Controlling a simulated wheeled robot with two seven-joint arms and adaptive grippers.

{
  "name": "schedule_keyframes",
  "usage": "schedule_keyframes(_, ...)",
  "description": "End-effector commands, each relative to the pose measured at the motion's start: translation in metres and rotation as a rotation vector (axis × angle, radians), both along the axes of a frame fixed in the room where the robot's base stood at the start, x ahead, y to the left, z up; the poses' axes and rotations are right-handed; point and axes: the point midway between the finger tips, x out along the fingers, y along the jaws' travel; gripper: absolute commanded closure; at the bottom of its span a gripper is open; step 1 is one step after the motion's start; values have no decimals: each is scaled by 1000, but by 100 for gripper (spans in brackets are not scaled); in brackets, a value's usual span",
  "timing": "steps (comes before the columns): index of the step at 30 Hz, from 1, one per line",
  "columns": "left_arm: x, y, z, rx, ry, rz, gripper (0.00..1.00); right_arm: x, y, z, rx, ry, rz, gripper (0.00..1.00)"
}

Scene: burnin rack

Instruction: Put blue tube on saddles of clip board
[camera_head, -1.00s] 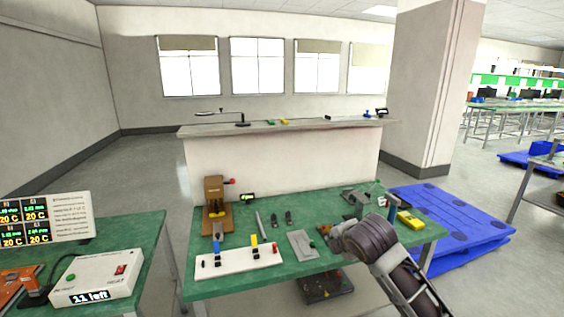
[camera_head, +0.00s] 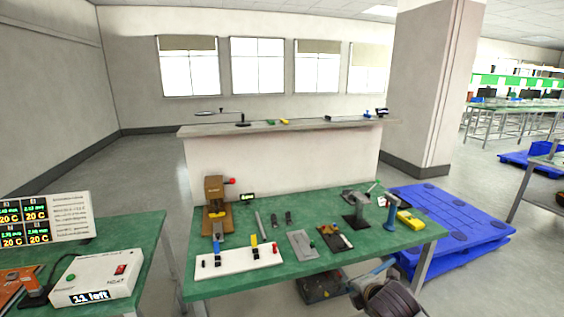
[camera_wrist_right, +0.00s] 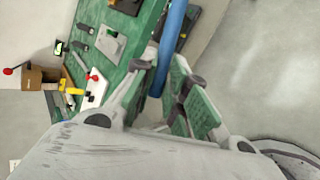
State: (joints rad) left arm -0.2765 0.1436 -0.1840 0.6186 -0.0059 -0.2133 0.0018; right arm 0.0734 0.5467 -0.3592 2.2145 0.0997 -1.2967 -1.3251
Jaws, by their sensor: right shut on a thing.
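The blue tube (camera_wrist_right: 173,42) runs between the two fingers of my right gripper (camera_wrist_right: 163,78) in the right wrist view, and the gripper is shut on it. In the head view my right gripper (camera_head: 366,281) is low, in front of the green table's front edge; a bit of blue shows there, but the tube's full length is hidden or out of frame. The white board (camera_head: 238,261), which looks like the clip board, lies at the table's front left, with black, blue, yellow and red pieces on it. The gripper is right of this board, apart from it. My left gripper is not in view.
A brown press (camera_head: 216,205) stands behind the board. A grey plate (camera_head: 302,245), a dark tray (camera_head: 334,238), a grey stand (camera_head: 356,212), a blue upright tool (camera_head: 391,212) and a yellow meter (camera_head: 410,220) fill the right half. A dark box (camera_head: 322,287) sits below the table.

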Motion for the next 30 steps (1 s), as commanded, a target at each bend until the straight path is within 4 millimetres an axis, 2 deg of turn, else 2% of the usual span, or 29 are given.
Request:
schedule_keyframes(3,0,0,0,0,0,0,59,-8,-2,-14,0,2,-1,100)
schedule_keyframes(9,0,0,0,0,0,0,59,-17,-2,-27,-1,1,-1,100)
schedule_keyframes(30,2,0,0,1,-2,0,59,-17,-2,-30,-1,-1,1,100)
